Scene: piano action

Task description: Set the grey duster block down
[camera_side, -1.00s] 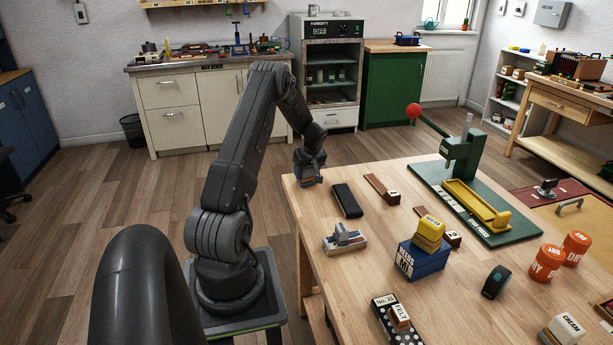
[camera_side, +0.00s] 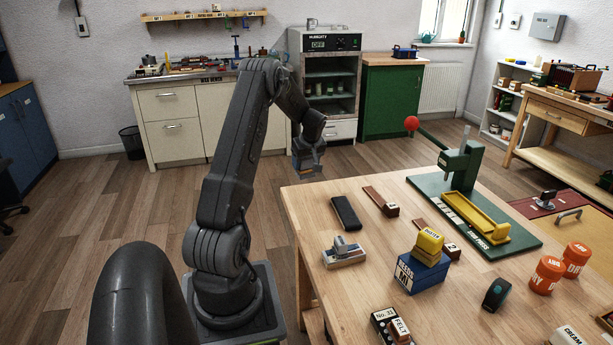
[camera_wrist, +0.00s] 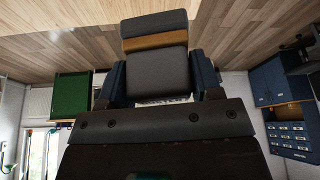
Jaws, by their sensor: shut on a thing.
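My gripper (camera_side: 307,166) is shut on the grey duster block (camera_wrist: 155,70) and holds it in the air by the far left corner of the workbench (camera_side: 330,285). In the wrist view the block is dark grey with an orange-brown band across it, gripped between my two blue fingers. In the side view only a small bit of it shows under the fingers. A gap shows between it and the bench top.
A black bar (camera_side: 345,212), a small grey-and-white tool (camera_side: 344,252) and a brown strip (camera_side: 381,201) lie nearby. A green press (camera_side: 463,168) stands behind right. Bare wood lies between them.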

